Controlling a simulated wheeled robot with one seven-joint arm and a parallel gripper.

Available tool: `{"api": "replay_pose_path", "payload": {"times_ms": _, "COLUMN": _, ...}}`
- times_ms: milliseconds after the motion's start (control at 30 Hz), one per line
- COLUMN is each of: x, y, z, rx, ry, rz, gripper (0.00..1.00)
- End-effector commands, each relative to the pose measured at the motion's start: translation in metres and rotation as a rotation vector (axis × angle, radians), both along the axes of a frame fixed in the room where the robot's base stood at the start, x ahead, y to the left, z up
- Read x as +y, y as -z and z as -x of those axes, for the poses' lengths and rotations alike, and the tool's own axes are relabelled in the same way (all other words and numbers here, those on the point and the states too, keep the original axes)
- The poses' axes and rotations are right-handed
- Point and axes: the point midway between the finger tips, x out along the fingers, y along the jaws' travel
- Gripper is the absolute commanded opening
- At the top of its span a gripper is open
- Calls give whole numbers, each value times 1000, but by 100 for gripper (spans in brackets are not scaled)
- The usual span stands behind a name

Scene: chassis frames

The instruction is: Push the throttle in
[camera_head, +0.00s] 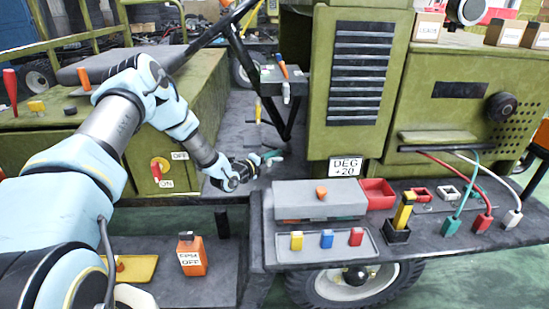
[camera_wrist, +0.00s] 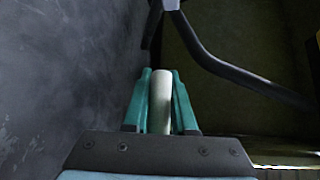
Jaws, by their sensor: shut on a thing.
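My gripper (camera_head: 268,157) is low on the dark deck at the middle of the head view, at the foot of the black bent bars. In the wrist view my gripper (camera_wrist: 160,95) has its two teal fingers closed on either side of a pale, rounded rod (camera_wrist: 161,104). The rod stands between the fingers and its lower end is hidden by the gripper body. It looks like the throttle handle, but no label on it can be read. In the head view the fingers mostly hide it.
Black bent bars (camera_wrist: 216,62) rise close beyond the fingers. A small box with an orange-handled lever (camera_head: 283,70) stands above my gripper. A grey shelf (camera_head: 440,248) with coloured blocks, a grey case (camera_head: 318,203) and cable plugs lies to the right. A green louvred panel (camera_head: 361,75) stands behind.

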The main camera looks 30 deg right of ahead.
Motion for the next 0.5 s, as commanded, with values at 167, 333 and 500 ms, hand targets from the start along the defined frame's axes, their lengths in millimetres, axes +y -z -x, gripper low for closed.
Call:
{"api": "replay_pose_path", "payload": {"times_ms": 167, "x": 0, "y": 1, "z": 0, "rx": 0, "ry": 0, "rz": -1, "gripper": 0}}
{"api": "replay_pose_path", "payload": {"times_ms": 333, "x": 1, "y": 1, "z": 0, "rx": 0, "ry": 0, "rz": -1, "gripper": 0}}
{"api": "replay_pose_path", "payload": {"times_ms": 500, "x": -5, "y": 3, "z": 3, "rx": 0, "ry": 2, "rz": -1, "gripper": 0}}
